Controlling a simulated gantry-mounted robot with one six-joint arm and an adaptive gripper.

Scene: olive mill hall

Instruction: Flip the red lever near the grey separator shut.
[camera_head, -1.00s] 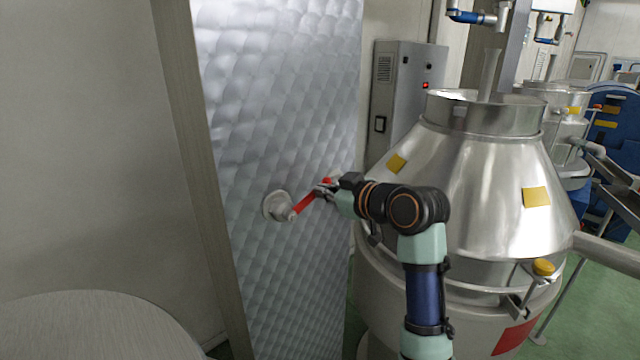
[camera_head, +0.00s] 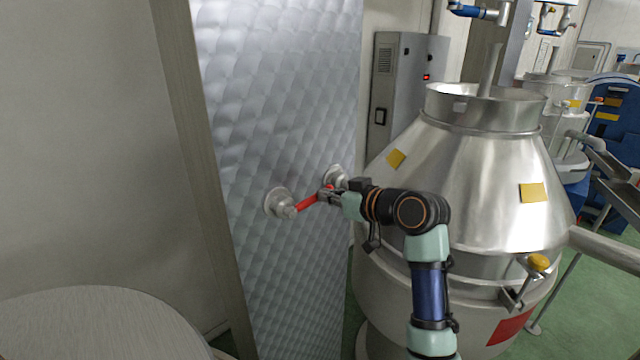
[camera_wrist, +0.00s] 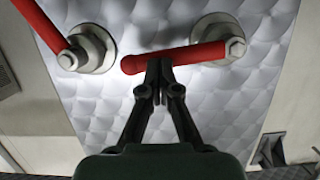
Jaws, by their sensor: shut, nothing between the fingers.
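Two valves with red levers sit on the quilted metal panel. The left valve (camera_head: 279,203) has its red lever (camera_head: 306,202) pointing right and slightly up, towards my gripper (camera_head: 325,194). In the wrist view, this red lever (camera_wrist: 185,56) lies across the tips of my gripper (camera_wrist: 160,64), whose fingers are shut with nothing between them. The large grey steel separator (camera_head: 450,190) stands right of the panel.
A grey control cabinet (camera_head: 400,85) stands behind the separator. A round metal top (camera_head: 90,325) is at the lower left. The quilted panel (camera_head: 270,100) is bare above the valves.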

